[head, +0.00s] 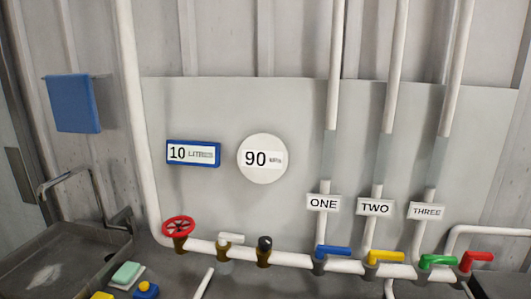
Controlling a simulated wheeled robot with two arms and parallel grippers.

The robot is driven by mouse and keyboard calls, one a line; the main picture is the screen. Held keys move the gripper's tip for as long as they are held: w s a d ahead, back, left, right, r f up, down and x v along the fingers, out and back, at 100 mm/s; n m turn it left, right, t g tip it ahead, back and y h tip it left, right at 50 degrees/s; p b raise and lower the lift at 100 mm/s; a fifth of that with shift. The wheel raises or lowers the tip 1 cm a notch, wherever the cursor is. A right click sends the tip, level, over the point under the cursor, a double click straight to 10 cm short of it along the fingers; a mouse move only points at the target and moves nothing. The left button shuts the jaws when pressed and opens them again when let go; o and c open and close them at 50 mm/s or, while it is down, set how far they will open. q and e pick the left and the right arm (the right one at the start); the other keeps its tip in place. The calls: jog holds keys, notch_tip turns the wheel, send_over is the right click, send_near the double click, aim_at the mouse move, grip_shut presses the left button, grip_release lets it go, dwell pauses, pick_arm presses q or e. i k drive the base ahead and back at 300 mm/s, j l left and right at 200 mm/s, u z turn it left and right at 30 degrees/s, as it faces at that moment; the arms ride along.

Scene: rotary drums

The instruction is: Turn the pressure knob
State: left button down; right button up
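A horizontal white pipe runs along the bottom of the wall panel. A red handwheel (178,226) sits at its left end on a brass body. A small black knob (265,243) stands upright on a brass fitting to the right of it. Between them is a fitting with a white lever (230,238). No label shows which one is the pressure knob. A round white gauge (262,159) above reads 90, with small print that looks like kPa. Neither of my grippers is in view.
A blue-framed display (193,154) reads 10 LITRES. Blue (333,252), yellow (385,257), green (438,261) and red (476,259) levers line the pipe's right. A sink (60,262), sponge (127,274) and blue towel (73,103) are at left.

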aim_at(264, 243)
jog(key=i+l+z, duration=0.1)
jog(key=l+z, duration=0.15)
jog(key=z, duration=0.15)
jog(key=i+l+z, duration=0.1)
jog(key=z, duration=0.35)
jog(key=i+l, duration=0.05)
jog(key=l, duration=0.05)
